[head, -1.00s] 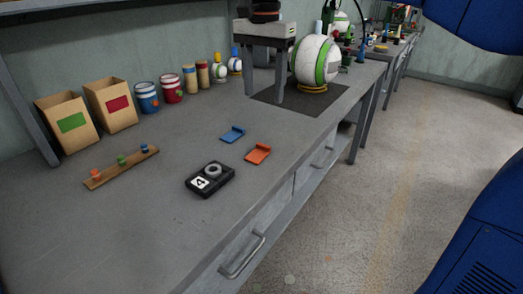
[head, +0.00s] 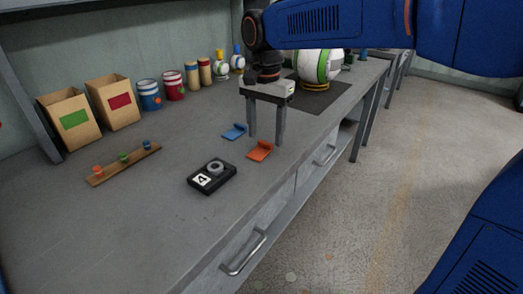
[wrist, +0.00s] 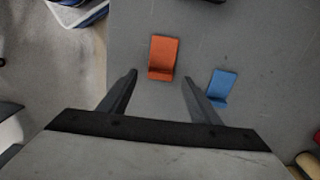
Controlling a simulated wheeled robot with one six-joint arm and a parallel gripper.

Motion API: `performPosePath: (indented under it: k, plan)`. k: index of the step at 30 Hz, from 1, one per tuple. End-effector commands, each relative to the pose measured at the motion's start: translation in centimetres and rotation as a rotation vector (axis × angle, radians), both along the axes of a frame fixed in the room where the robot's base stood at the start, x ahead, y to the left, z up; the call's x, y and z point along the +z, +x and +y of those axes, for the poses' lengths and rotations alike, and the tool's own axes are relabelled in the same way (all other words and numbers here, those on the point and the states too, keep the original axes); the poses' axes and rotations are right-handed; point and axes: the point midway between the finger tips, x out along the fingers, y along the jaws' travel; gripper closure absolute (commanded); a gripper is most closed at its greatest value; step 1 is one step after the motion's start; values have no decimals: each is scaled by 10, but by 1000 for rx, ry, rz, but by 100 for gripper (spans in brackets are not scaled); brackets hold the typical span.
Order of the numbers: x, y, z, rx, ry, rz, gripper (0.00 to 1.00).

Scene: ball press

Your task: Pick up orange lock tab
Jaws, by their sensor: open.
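The orange lock tab (head: 260,151) lies on the grey workbench near its front edge, with one raised end. My gripper (head: 266,139) points down, open and empty, its two fingers near the tab in the head view. In the wrist view the orange tab (wrist: 163,57) is beyond the fingertips, roughly centred between the lines of the fingers (wrist: 160,76). The jaws are not around it. I cannot tell the exact height of the fingertips above the bench.
A blue tab (head: 234,131) lies close by, beside the right finger in the wrist view (wrist: 221,86). A black device with a grey ring (head: 212,175) sits in front. A wooden peg strip (head: 124,164) and two cardboard boxes (head: 63,120) are at left. A white-green ball (head: 318,67) stands behind.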

Motion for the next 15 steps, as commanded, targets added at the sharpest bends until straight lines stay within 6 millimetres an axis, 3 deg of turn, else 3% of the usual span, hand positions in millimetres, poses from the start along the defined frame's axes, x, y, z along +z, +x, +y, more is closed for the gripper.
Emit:
performPosePath:
  k: [6, 14, 15]
  plan:
    - [-20, 0, 0, 0, 1, -1, 43]
    - [-22, 0, 0, 0, 1, -1, 43]
    - [-22, 0, 0, 0, 1, -1, 53]
